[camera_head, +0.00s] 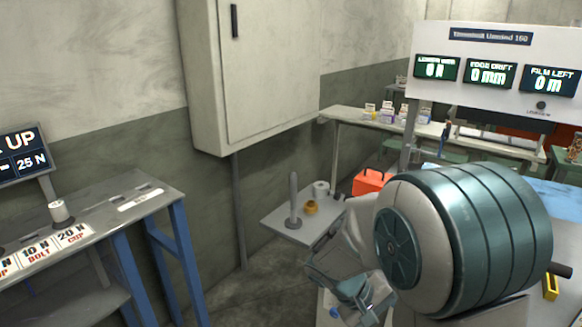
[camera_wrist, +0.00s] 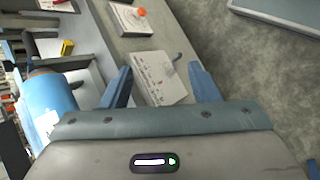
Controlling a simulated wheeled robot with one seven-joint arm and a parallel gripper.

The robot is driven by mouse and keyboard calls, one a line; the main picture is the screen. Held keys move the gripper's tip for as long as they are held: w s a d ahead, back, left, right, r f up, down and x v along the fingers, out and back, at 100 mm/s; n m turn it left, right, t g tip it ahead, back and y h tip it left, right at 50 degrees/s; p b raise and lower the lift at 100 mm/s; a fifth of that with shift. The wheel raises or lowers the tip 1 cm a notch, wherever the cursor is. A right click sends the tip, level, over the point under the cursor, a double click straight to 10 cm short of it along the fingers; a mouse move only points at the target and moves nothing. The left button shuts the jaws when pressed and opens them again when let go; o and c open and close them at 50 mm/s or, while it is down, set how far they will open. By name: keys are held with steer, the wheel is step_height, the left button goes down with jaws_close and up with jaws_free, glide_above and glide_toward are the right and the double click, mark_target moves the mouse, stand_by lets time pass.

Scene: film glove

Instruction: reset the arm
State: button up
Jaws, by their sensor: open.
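In the wrist view, my gripper (camera_wrist: 160,70) shows its two blue fingers spread wide apart. Nothing is held between them. Beyond the fingertips a white printed sheet (camera_wrist: 160,82) lies on a grey surface, apart from the fingers. In the head view, my teal and off-white arm fills the lower right and hides what is behind it. I cannot make out the fingers there.
A grey bench (camera_head: 150,203) with a white spool (camera_head: 59,210) stands left. A wall cabinet (camera_head: 270,70) hangs behind. A low shelf (camera_head: 283,227) holds an upright post (camera_head: 294,200) and an orange roll (camera_head: 311,207). A display board (camera_head: 495,95) stands right. Floor shows centrally.

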steer(key=s+a+r+m+t+y+p, duration=0.1)
steer(key=s+a+r+t+y+p, duration=0.1)
steer(key=r, duration=0.6)
steer(key=s+a+r+m+t+y+p, duration=0.2)
steer(key=s+a+r+y+p, duration=0.1)
steer(key=s+r+y, duration=0.3)
step_height(320, 180, up, 3)
steer(key=shift+s+f+m+p, duration=0.2)
steer(key=shift+s+m+p, duration=0.1)
steer(key=shift+s+p, duration=0.45)
steer(key=shift+w+a, duration=0.1)
steer(key=shift+w, duration=0.1)
steer(key=c, duration=0.4)
steer(key=shift+d, duration=0.2)
